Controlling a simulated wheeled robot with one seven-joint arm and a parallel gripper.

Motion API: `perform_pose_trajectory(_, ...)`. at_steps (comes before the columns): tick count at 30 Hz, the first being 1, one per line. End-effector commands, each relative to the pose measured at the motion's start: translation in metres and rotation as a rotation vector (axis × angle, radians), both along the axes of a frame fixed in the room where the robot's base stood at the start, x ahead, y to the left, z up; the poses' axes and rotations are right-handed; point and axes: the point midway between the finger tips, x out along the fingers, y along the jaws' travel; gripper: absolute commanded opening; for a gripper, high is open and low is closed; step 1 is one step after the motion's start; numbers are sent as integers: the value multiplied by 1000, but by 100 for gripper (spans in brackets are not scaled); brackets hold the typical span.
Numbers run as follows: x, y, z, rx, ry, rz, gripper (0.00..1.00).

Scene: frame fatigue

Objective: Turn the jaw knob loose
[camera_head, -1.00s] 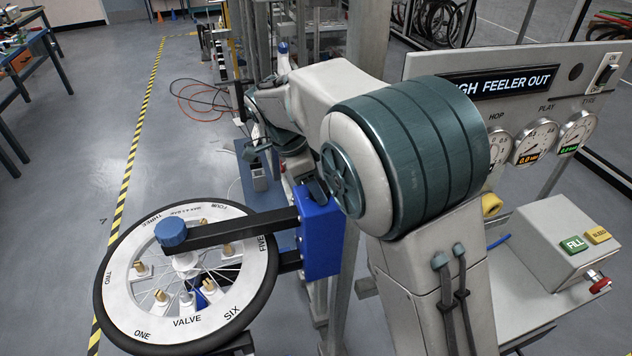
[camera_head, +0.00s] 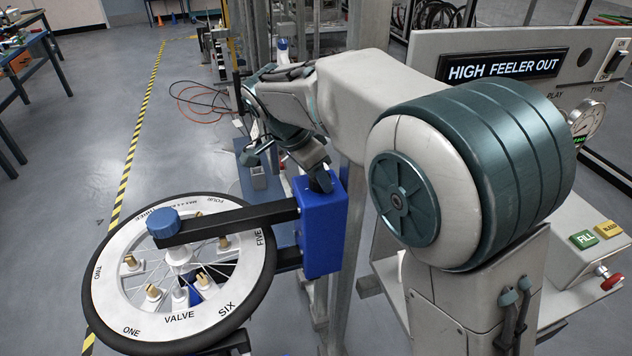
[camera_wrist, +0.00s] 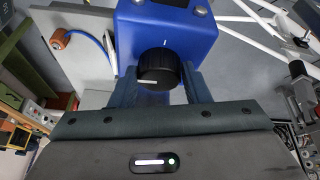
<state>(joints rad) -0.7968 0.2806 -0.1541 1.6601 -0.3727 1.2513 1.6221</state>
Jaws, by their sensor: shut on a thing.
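The black jaw knob (camera_wrist: 158,68) is a ribbed round knob on the blue housing (camera_wrist: 180,35) in the wrist view. A white line on its face points left, while a white tick on the housing stands above it. My gripper (camera_wrist: 162,82) has a finger on each side of the knob and is shut on it. In the head view my gripper (camera_head: 319,180) is at the top of the blue housing (camera_head: 322,235). The knob is hidden there.
A spoked wheel (camera_head: 115,318) lies flat at left, with a black arm (camera_head: 230,222) and blue cap (camera_head: 163,222) above it. A display panel (camera_head: 504,66) reads "HIGH FEELER OUT". A box with FILL and BLEED buttons (camera_head: 583,240) stands at right. Open floor lies left.

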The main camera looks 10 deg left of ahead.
Motion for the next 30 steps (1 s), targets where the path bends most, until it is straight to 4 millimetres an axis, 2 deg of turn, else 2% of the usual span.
perform_pose_trajectory(18,-3,-4,-2,1,-5,581,20)
perform_pose_trajectory(30,-3,-6,0,0,-2,862,20)
